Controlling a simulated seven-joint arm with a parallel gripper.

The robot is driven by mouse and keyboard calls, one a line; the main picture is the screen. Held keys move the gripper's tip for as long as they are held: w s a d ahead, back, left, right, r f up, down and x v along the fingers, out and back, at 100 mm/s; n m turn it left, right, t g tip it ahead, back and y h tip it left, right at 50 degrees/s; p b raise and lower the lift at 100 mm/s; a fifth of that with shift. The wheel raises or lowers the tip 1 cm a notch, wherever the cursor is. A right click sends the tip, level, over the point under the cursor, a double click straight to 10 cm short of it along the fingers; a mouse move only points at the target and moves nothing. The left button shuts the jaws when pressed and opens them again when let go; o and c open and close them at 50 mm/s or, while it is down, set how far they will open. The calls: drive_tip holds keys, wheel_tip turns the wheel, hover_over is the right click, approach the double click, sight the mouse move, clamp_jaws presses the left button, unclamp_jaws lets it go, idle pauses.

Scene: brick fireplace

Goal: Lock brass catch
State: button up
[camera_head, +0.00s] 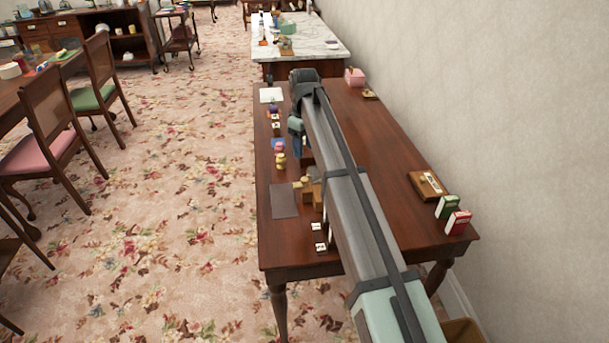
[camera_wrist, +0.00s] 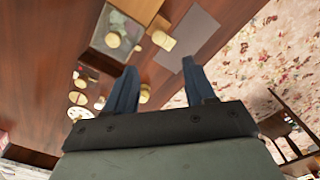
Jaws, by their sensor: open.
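A small wooden board with a pale metal fitting (camera_head: 428,184) lies near the right edge of the table; it may bear the brass catch, but it is too small to tell whether it is locked. My gripper (camera_wrist: 160,65) is open above the table, with its two blue fingers apart and nothing gripped between them. In the head view my arm hides most of the gripper. In the wrist view, yellowish round pieces (camera_wrist: 163,40) lie beyond the fingertips, near a grey mat (camera_wrist: 190,32).
The grey mat (camera_head: 284,200) and several small objects line the table's left edge. Green (camera_head: 447,207) and red (camera_head: 458,222) card boxes stand by the board at the right. The right-middle tabletop (camera_head: 385,140) is clear.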

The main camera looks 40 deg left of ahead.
sight(305, 179)
wheel_tip(305, 179, down, 12)
drive_tip(key=shift+r, duration=0.1)
idle(0.4)
clamp_jaws()
idle(0.5)
